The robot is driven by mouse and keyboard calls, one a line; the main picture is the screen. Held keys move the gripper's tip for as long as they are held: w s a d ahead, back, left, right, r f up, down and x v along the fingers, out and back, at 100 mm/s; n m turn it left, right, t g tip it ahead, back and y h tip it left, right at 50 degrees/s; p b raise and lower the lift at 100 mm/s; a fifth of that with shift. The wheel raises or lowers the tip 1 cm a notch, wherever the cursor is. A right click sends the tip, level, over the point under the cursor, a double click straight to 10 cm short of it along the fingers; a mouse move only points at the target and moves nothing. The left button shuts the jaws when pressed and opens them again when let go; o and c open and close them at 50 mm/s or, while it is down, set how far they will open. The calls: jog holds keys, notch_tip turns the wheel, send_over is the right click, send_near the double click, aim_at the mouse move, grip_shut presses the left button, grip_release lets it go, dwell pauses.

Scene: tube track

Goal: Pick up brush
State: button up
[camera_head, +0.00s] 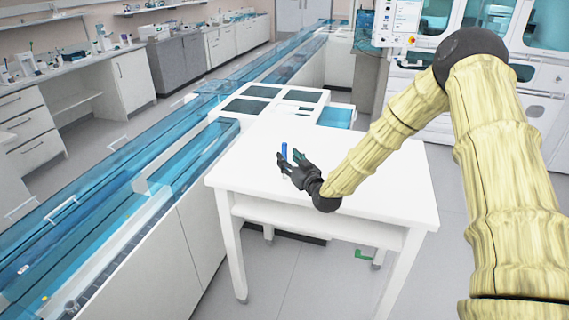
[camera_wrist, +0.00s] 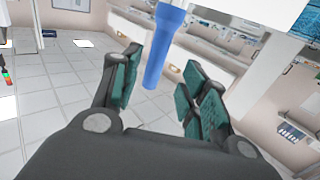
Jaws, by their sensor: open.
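The brush is a slim blue object (camera_head: 284,150) that shows upright at my gripper, over the white table (camera_head: 385,185). My gripper (camera_head: 291,161) is dark, with green finger pads, and is low above the tabletop. In the wrist view the fingers of my gripper (camera_wrist: 158,88) are spread, with gaps to the brush on both sides. Whether the brush stands on the table is hard to tell.
The rest of the tabletop is clear. A blue-covered tube track (camera_head: 190,150) runs along the table's left side. White framed panels (camera_head: 268,92) adjoin its far edge. A large white machine (camera_head: 460,70) stands behind at the right. Lab benches (camera_head: 75,75) line the left wall.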

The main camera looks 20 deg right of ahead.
aim_at(286, 153)
jog(key=shift+w+r+p, duration=0.2)
jog(key=shift+w+p, duration=0.1)
jog(key=shift+w, duration=0.1)
jog(key=w+p, duration=0.1)
jog(key=w, duration=0.2)
jog(key=shift+f+p, duration=0.1)
jog(key=shift+p, duration=0.3)
jog(key=shift+w+a+f, duration=0.15)
jog(key=shift+w, duration=0.45)
grip_shut()
